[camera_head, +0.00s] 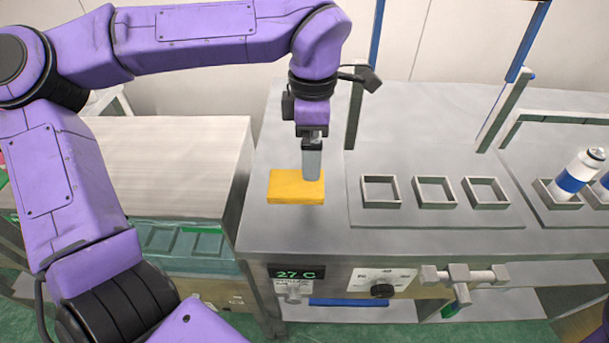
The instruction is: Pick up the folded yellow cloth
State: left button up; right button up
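The folded yellow cloth (292,188) lies flat on the grey metal worktop, left of the square holders. My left gripper (312,176) points straight down at the cloth's right part, with its fingertips at or just above the cloth. I see the gripper side-on, so the gap between its fingers is hidden, and I cannot tell whether it touches the cloth. My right gripper is not in view.
Several empty square holders (434,191) stand on the plate right of the cloth. A white and blue can (577,174) leans in a holder at the far right. Blue posts (376,35) rise behind. A temperature display (297,273) and a knob panel are on the front edge.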

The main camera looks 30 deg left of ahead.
aim_at(296, 185)
pick_arm(q)
jog(key=f, duration=0.7)
jog(key=shift+d+b, duration=0.25)
jog(key=shift+b, duration=0.05)
jog(key=shift+s+f, duration=0.25)
jog(key=shift+f, duration=0.05)
jog(key=c, duration=0.8)
